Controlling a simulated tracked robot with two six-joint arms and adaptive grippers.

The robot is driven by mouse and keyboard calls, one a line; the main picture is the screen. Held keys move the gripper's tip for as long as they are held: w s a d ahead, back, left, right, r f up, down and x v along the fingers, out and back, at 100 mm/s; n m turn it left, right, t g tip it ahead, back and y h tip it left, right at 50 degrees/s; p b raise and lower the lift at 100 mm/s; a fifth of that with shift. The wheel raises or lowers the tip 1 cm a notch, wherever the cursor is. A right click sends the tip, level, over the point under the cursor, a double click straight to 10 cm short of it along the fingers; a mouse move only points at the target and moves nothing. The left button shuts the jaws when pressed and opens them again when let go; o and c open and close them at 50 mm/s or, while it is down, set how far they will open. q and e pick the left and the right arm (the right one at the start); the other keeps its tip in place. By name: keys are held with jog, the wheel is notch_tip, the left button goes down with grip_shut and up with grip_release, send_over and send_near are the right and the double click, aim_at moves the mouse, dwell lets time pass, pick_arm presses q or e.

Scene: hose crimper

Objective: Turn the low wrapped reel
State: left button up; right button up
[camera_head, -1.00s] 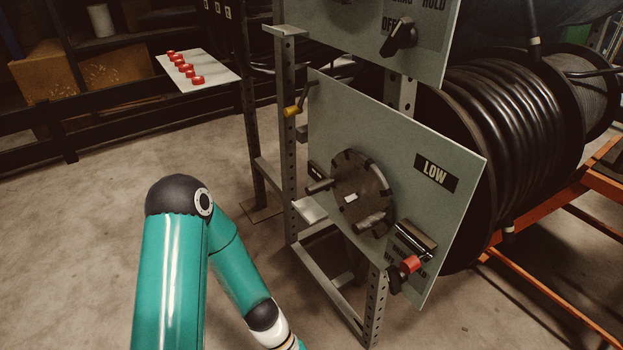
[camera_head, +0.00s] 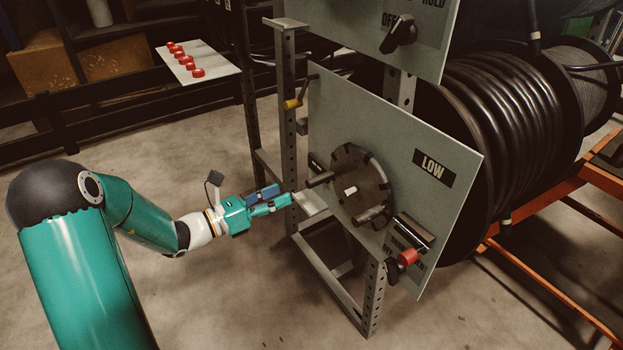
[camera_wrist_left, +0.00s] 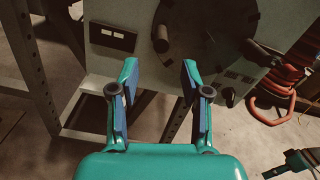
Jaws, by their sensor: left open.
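The low reel (camera_head: 505,115), wound with black hose, stands behind the tilted grey panel marked LOW (camera_head: 400,150). On the panel's front is a dark round disc (camera_head: 375,180) with a peg handle (camera_head: 320,179) on its left side and another (camera_head: 370,215) at its lower part. My left gripper (camera_head: 288,194) is open and empty, a little left of the disc, pointing at it. In the left wrist view its open fingers (camera_wrist_left: 160,76) lie below the left peg (camera_wrist_left: 160,38), apart from it. A teal and dark part at the wrist view's lower right may be my right gripper.
A red-ended lever (camera_head: 408,257) sits at the panel's lower right. A dark selector knob (camera_head: 402,35) is on the upper panel. The floor left of the stand is clear.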

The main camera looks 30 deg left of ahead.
aim_at(307, 183)
pick_arm(q)
jog(key=b+x, duration=0.2)
jog(key=x, duration=0.8)
jog(key=shift+w+f, duration=0.1)
jog(key=shift+w+d, duration=0.25)
jog(key=shift+w, duration=0.4)
jog(key=shift+c, duration=0.2)
grip_shut()
